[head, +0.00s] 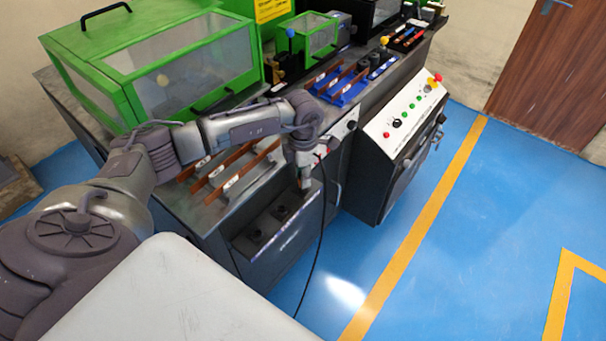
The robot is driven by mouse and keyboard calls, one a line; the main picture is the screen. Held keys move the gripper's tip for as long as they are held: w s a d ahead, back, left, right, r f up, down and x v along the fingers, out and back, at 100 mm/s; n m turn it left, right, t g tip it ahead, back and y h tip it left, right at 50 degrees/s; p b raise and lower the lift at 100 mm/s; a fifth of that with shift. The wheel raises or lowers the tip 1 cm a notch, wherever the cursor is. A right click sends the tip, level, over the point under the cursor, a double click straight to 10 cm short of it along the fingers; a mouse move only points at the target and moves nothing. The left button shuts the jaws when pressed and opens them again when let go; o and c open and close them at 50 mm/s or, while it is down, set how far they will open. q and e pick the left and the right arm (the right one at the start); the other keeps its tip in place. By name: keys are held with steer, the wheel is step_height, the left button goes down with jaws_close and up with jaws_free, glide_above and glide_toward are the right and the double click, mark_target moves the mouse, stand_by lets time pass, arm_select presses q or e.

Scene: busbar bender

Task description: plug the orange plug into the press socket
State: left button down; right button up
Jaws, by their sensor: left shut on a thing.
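My left gripper (305,184) points down in front of the bench's front edge, to the right of the dark socket panel. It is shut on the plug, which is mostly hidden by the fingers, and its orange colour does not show. A black cable (321,235) hangs from beside the gripper down to the floor. Two dark round sockets, a right one (283,212) and a left one (257,235), sit on the panel of the bench front. The labels are too small to tell which is the press socket. The gripper is apart from both. My right gripper is not in view.
Copper bars (240,172) lie on the bench top beneath my left arm. A green machine guard (170,62) stands behind. A control cabinet (398,150) with buttons is to the right. The blue floor (465,230) in front is clear.

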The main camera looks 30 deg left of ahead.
arm_select(q)
steer(key=shift+f+b, duration=0.65)
steer(key=shift+f, duration=0.25)
steer(key=c, duration=0.9)
jaws_free()
steer(key=shift+r, duration=0.1)
step_height(320, 180, up, 12)
steer(key=shift+f, duration=0.1)
